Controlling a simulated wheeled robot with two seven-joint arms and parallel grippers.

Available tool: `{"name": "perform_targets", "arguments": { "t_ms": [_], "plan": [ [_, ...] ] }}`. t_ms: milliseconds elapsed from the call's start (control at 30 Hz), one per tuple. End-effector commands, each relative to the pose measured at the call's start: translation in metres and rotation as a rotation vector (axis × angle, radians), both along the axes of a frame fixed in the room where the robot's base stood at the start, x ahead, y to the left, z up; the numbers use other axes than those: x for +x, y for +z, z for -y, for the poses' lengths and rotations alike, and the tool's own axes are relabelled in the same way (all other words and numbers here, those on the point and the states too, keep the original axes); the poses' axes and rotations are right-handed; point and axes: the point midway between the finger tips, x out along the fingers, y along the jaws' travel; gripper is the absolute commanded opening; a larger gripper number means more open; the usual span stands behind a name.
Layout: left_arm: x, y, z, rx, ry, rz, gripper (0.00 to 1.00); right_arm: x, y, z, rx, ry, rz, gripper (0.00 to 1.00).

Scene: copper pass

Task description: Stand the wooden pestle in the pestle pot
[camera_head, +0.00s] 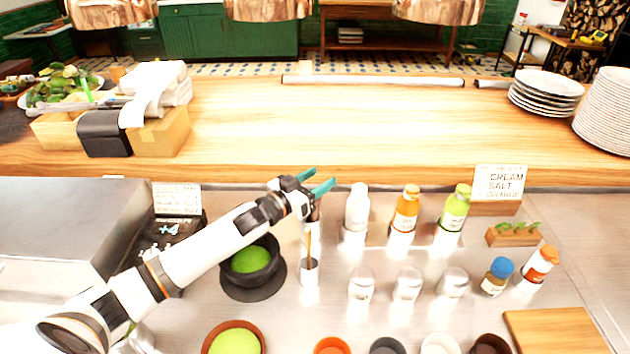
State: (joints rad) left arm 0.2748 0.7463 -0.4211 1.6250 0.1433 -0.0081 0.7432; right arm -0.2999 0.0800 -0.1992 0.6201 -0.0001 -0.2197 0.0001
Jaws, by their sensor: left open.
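My left gripper (319,181), with teal fingers, is open and points up and to the right above the steel counter. A slim brown wooden stick (308,243), which looks like the pestle, stands nearly upright just below the gripper. Its lower end goes into a small silvery pot (309,275), which looks like the pestle pot. Its upper end is close to the gripper and partly hidden, so I cannot tell whether they touch. The open fingers hold nothing that I can see. My right gripper is not in view.
A dark bowl of green paste (264,276) sits left of the pot, partly behind my left arm. White, orange and green bottles (405,212) stand to the right, with clear jars (407,284) before them.

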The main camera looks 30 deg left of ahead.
Motion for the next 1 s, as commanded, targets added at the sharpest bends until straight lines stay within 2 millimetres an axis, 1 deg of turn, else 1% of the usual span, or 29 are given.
{"name": "perform_targets", "arguments": {
  "t_ms": [133,233,500,700,800,1000],
  "plan": [
    [-0.006,-0.002,-0.003,0.0,0.001,-0.001,0.54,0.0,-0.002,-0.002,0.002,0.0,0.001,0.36],
    [-0.018,-0.004,-0.007,0.001,0.001,-0.002,0.54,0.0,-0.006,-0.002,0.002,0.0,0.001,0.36],
    [-0.066,-0.006,-0.023,0.001,-0.001,-0.005,0.54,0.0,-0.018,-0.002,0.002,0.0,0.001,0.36],
    [-0.094,-0.004,-0.033,0.0,0.0,-0.002,0.54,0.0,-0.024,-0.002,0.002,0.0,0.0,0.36],
    [-0.104,-0.004,-0.036,0.0,0.0,-0.002,0.54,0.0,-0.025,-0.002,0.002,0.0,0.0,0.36],
    [-0.113,-0.002,-0.04,0.0,0.0,0.0,0.54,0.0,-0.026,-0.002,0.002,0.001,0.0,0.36]
  ]
}}
